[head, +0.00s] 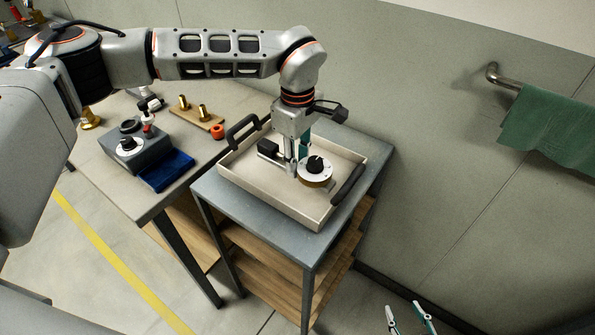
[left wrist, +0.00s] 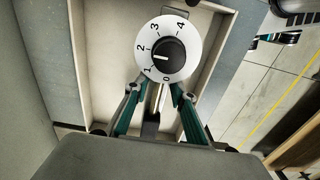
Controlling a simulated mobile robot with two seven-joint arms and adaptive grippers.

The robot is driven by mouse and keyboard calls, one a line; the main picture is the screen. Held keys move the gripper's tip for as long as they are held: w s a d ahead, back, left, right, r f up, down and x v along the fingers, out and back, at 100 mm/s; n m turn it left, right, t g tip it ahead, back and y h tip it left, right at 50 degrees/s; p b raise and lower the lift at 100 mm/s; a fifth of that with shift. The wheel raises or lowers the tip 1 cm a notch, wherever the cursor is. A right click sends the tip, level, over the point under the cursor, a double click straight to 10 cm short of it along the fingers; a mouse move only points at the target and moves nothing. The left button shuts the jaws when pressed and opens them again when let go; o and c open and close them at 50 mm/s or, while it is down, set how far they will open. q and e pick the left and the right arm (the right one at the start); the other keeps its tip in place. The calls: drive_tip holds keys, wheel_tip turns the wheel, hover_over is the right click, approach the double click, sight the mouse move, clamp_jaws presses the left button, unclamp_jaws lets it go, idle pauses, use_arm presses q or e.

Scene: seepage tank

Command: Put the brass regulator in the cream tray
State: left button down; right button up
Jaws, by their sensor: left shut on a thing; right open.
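The brass regulator (head: 316,170) has a white dial with numbers, a black knob and a brass-coloured body. It is within the cream tray (head: 322,215), near the right end; I cannot tell whether it rests on the floor. My left gripper (head: 297,168) reaches down into the tray and is shut on the regulator. In the left wrist view the dial (left wrist: 185,28) faces the camera, just beyond the fingertips (left wrist: 158,92). The fingers are on either side of a narrow part below the dial. My right gripper (head: 410,318) is open and empty at the bottom edge.
The tray has black handles and stands on a grey-topped shelf unit (head: 225,200). A table on the left bears a grey box with a dial (head: 138,150), a blue cloth (head: 168,172) and brass fittings on wood (head: 195,115). A green towel (head: 545,125) hangs from a wall rail.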

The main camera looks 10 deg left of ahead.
use_arm(q)
drive_tip(key=shift+f, duration=2.05)
drive_tip(key=shift+f, duration=0.1)
drive_tip(key=c, duration=1.7)
unclamp_jaws()
wheel_tip(320, 180, up, 12)
drive_tip(key=shift+r+b, duration=0.15)
drive_tip(key=shift+b, duration=0.15)
